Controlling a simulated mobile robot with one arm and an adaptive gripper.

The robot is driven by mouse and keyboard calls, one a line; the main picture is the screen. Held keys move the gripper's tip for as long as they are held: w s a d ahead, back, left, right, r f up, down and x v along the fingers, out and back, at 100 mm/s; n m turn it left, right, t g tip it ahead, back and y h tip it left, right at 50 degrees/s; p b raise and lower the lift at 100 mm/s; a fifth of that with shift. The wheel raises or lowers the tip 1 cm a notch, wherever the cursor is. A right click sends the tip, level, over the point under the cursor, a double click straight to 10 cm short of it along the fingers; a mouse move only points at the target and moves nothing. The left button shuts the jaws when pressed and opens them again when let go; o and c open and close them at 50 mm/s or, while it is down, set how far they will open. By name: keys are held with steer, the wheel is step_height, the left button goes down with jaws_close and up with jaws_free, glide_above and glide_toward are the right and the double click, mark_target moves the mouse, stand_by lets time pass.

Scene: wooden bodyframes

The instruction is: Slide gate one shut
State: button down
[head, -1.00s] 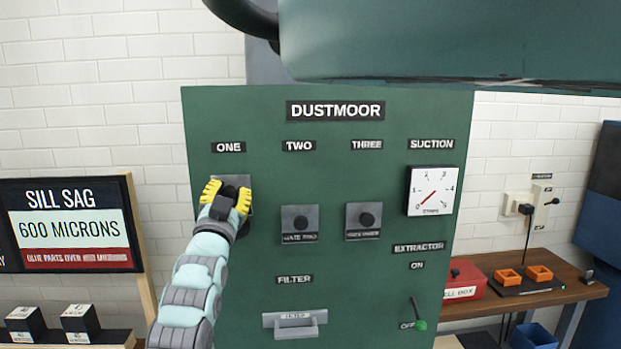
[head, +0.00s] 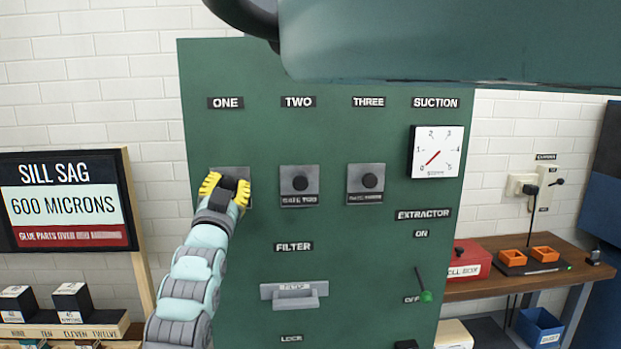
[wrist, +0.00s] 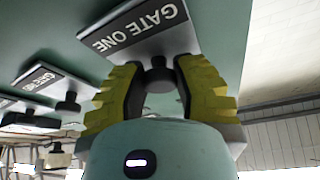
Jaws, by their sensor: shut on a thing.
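Gate one is a grey plate (head: 231,171) under the ONE label on the green panel (head: 355,240). Its top edge is level with the gate two plate (head: 300,171) and gate three plate (head: 366,171). My gripper (head: 226,184) covers most of gate one in the head view. In the wrist view, the GATE ONE plate (wrist: 140,28) appears upside down, and its dark round knob (wrist: 159,75) sits between the yellow fingers. My gripper is shut on that knob.
Below the gates are a filter handle (head: 295,301) and an extractor lever (head: 424,288) at OFF. The suction dial (head: 436,152) is at upper right. A sign (head: 70,205) stands left, and a workbench (head: 500,287) stands right.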

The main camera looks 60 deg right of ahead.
steer(key=shift+f, duration=0.15)
steer(key=c, duration=0.6)
jaws_free()
steer(key=shift+c, duration=0.2)
steer(key=shift+s+a, duration=0.1)
steer(key=shift+a, duration=0.05)
steer(key=v, duration=1.1)
steer(key=shift+s+a, duration=0.25)
steer(key=shift+a, duration=0.05)
steer(key=shift+f, duration=0.1)
